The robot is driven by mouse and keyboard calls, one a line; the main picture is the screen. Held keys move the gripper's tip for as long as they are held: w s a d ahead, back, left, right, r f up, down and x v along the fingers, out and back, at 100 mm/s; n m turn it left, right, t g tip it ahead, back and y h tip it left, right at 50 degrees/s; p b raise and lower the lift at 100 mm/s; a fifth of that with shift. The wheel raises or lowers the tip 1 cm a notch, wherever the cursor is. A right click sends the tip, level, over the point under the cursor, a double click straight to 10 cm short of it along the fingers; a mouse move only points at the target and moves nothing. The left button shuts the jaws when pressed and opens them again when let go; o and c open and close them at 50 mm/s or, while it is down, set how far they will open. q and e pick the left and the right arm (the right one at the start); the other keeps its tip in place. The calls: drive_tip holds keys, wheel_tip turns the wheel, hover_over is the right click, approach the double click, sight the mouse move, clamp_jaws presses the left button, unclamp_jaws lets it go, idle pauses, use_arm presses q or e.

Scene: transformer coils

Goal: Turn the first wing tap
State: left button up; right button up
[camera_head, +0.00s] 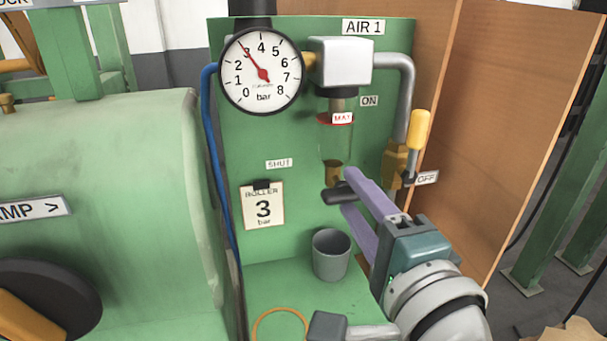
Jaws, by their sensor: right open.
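The wing tap (335,196) is a small black handle below the glass bowl (335,145) of the AIR 1 unit. It lies roughly level, and its right end is partly hidden by my fingers. My right gripper (347,189) is open, with two lilac fingers reaching in from the lower right. Its fingertips appear on either side of the tap's right end, one above and one below. I cannot tell whether they touch it. My left gripper is not in view.
A gauge (262,71) reads about 3 bar. A yellow-handled lever (419,130) stands upright right of the bowl. A grey cup (331,254) stands below the tap. A card (262,205) reads "ROLLER 3 bar". A brown panel (490,110) closes the right side.

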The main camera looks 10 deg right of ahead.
drive_tip(key=s+b, duration=0.1)
drive_tip(key=s, duration=0.9)
drive_tip(key=shift+d, duration=0.15)
